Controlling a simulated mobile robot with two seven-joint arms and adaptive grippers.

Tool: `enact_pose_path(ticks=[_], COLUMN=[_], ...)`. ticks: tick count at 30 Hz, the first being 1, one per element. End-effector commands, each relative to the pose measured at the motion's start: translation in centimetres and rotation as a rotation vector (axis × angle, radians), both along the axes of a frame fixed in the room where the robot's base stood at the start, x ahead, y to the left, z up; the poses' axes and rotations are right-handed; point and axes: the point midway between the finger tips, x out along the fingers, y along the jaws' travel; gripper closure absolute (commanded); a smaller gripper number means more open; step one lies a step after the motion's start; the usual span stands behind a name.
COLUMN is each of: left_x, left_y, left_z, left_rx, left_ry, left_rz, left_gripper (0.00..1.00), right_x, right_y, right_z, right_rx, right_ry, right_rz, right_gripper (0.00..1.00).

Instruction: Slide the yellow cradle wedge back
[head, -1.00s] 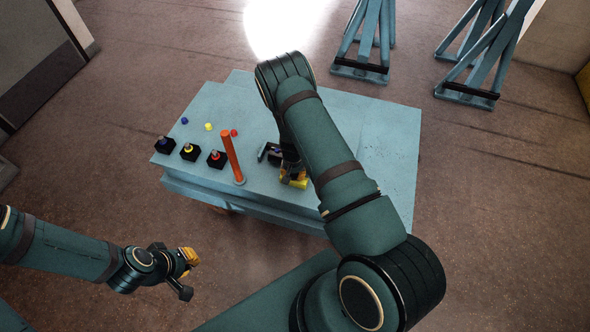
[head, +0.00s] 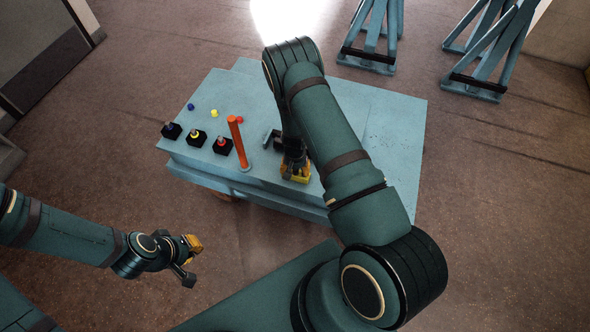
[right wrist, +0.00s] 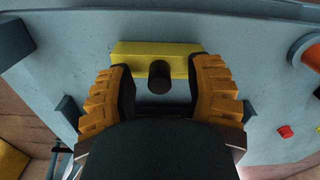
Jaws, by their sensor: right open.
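The yellow cradle wedge (head: 303,180) lies near the front edge of the blue table, partly hidden by my right gripper (head: 294,172). In the right wrist view the wedge (right wrist: 143,50) is a yellow bar with a dark round knob (right wrist: 159,77) in front of it. My right gripper (right wrist: 160,95) is open, with its orange-yellow fingers on either side of the knob and their tips close to the wedge. I cannot tell whether they touch it. My left gripper (head: 191,261) hangs away from the table at the lower left, with its fingers apart and nothing between them.
An orange post (head: 239,143) stands on the blue table (head: 385,135) left of my right gripper. Several black blocks with coloured fittings (head: 197,138) stand farther left, behind them small coloured caps (head: 214,113). Blue trestle stands (head: 375,40) are on the floor behind. The table's right side is clear.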

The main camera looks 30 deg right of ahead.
Motion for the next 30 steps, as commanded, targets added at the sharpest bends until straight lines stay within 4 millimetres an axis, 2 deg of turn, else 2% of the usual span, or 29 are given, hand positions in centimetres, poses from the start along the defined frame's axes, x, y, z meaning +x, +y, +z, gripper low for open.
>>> enact_pose_path(ticks=[5, 12, 18, 24, 30], left_x=[0.0, 0.0, 0.0, 0.0, 0.0], left_y=[0.0, 0.0, 0.0, 0.0, 0.0], left_z=[0.0, 0.0, 0.0, 0.0, 0.0], left_rx=[0.000, 0.000, 0.000, 0.000, 0.000], left_ry=[0.000, 0.000, 0.000, 0.000, 0.000], left_rz=[0.000, 0.000, 0.000, 0.000, 0.000], left_gripper=[1.00, 1.00, 1.00, 1.00, 1.00], right_x=[0.2, 0.1, 0.1, 0.0, 0.0], right_y=[-0.1, 0.0, 0.1, 0.1, 0.1], right_z=[1.9, 6.8, 10.1, 11.7, 11.9], right_rx=[-0.001, 0.000, 0.000, 0.001, 0.001], right_ry=[-0.003, -0.004, -0.001, 0.001, 0.002], right_rz=[0.001, 0.002, 0.002, 0.001, 0.001], right_gripper=[0.48, 0.48, 0.48, 0.48, 0.48])
